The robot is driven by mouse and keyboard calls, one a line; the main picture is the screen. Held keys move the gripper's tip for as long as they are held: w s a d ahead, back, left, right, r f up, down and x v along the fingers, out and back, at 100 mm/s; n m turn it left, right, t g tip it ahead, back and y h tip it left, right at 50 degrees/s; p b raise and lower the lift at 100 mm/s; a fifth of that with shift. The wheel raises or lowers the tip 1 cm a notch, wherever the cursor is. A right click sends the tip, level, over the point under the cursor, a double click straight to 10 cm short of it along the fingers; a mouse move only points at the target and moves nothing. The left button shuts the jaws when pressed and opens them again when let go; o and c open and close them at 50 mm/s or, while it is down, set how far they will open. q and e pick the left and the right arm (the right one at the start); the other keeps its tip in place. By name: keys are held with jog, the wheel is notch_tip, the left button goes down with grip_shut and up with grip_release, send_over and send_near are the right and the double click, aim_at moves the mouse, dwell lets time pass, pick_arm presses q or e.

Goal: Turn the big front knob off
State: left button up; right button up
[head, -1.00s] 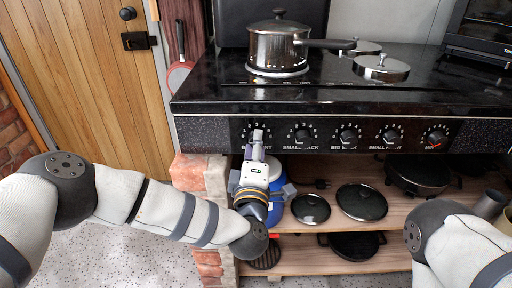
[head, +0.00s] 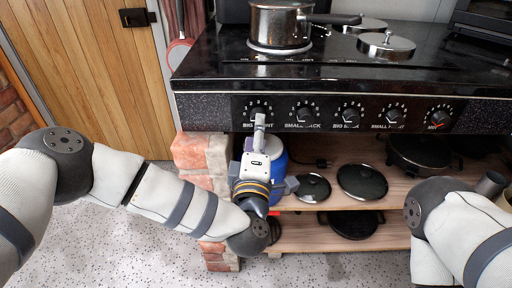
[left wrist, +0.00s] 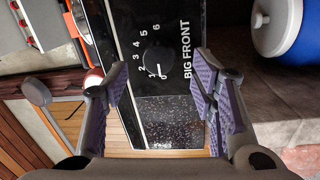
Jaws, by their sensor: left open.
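The big front knob (head: 258,108) is the leftmost dial on the black stove panel, and its label is partly covered by my gripper in the head view. The left wrist view shows the dark round knob (left wrist: 158,60) beside the words BIG FRONT, with numbers 0 to 6 around it; its exact setting is hard to tell. My left gripper (head: 260,121) is just below and in front of this knob. In the left wrist view its purple-padded fingers (left wrist: 162,85) are open, with the knob beyond the gap and nothing held. My right gripper is out of view.
More knobs (head: 346,114) run along the panel to the right. A pot (head: 280,25) stands on the stove top (head: 210,65). Below, a blue container (head: 277,165) is behind my gripper, with pans and lids (head: 362,181) on wooden shelves. Brick (head: 203,152) supports the left end.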

pick_arm(q)
jog(key=s, duration=0.8)
jog(key=shift+s+a+f, duration=0.25)
jog(key=shift+f, duration=0.2)
